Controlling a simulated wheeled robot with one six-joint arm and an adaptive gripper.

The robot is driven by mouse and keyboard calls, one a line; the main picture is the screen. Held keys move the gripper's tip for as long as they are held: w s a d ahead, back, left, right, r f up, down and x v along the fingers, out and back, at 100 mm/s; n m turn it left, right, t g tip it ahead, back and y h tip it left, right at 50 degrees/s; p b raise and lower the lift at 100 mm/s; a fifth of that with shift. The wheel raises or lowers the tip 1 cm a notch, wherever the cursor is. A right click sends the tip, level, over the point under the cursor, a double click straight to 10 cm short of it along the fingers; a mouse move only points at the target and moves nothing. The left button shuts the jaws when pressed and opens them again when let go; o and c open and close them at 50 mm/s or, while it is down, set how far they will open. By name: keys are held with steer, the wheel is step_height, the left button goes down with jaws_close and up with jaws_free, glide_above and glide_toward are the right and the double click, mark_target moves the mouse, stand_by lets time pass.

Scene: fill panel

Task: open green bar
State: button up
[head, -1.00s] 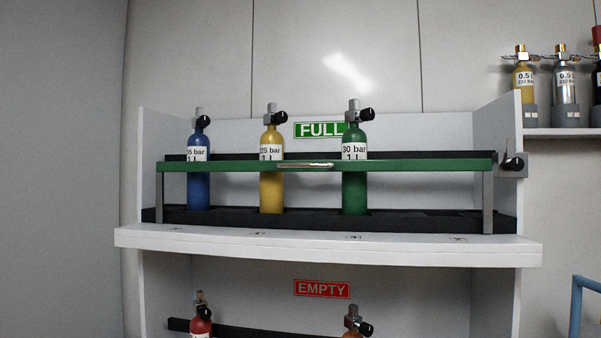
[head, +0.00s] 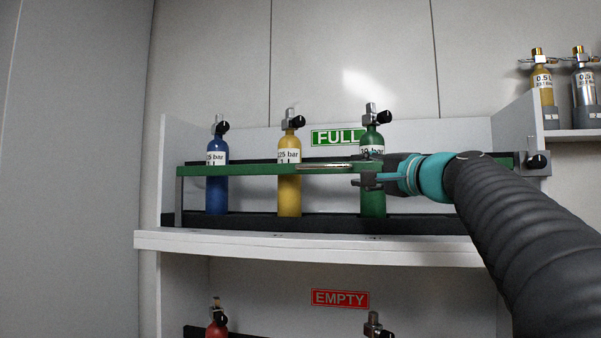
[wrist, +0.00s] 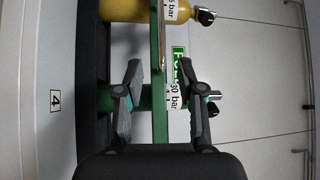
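The green bar (head: 240,169) runs across the front of the upper shelf, before the cylinders. A light handle (head: 325,166) is on its middle. My gripper (head: 366,172) is at the bar just right of the handle, in front of the green cylinder (head: 374,205). In the wrist view the bar (wrist: 159,125) runs up the picture between my two spread fingers (wrist: 159,66), with a gap on each side. The handle (wrist: 162,40) lies just beyond the fingertips. My gripper is open and empty. My arm hides the bar's right part in the head view.
A blue cylinder (head: 216,190) and a yellow cylinder (head: 289,190) stand behind the bar. A latch knob (head: 537,162) is on the right side wall. The EMPTY shelf below holds more cylinders. A side shelf (head: 575,133) with small bottles is at right.

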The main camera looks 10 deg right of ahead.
mark_target(325, 167)
steer(key=p+x, duration=0.3)
steer(key=x, duration=1)
steer(key=shift+w+a+r+p, duration=0.1)
steer(key=shift+w+r+p, duration=0.15)
steer(key=shift+w+p, duration=0.05)
jaws_close()
